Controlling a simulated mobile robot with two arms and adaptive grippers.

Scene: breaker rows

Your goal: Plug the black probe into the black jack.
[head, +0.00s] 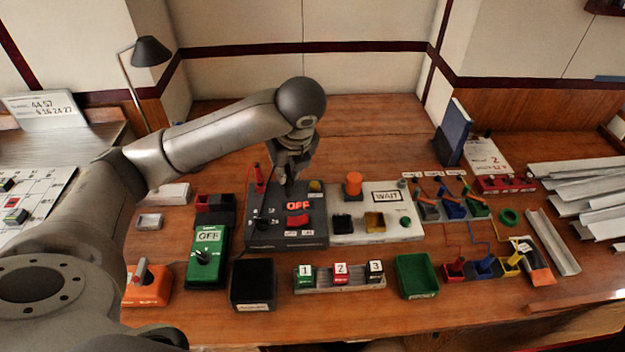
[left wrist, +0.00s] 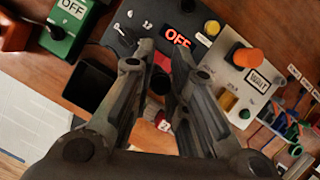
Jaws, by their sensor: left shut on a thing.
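My left gripper (head: 291,172) points down over the back of the dark control panel (head: 315,240). It is shut on the black probe (head: 289,188), a small dark piece showing below the fingertips. In the left wrist view the gripper (left wrist: 165,48) spans the middle, with the dark probe end (left wrist: 158,82) between the fingers. The red probe (head: 259,180) stands upright at the panel's back left. I cannot make out the black jack, nor whether the probe tip touches the panel. My right gripper is not in view.
The panel carries a lit red OFF display (head: 298,206), a red switch (head: 298,219), a knob (head: 262,222) and a yellow button (head: 315,186). A red and black holder (head: 215,203) stands left. A white WAIT panel (head: 400,228) adjoins it on the right.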

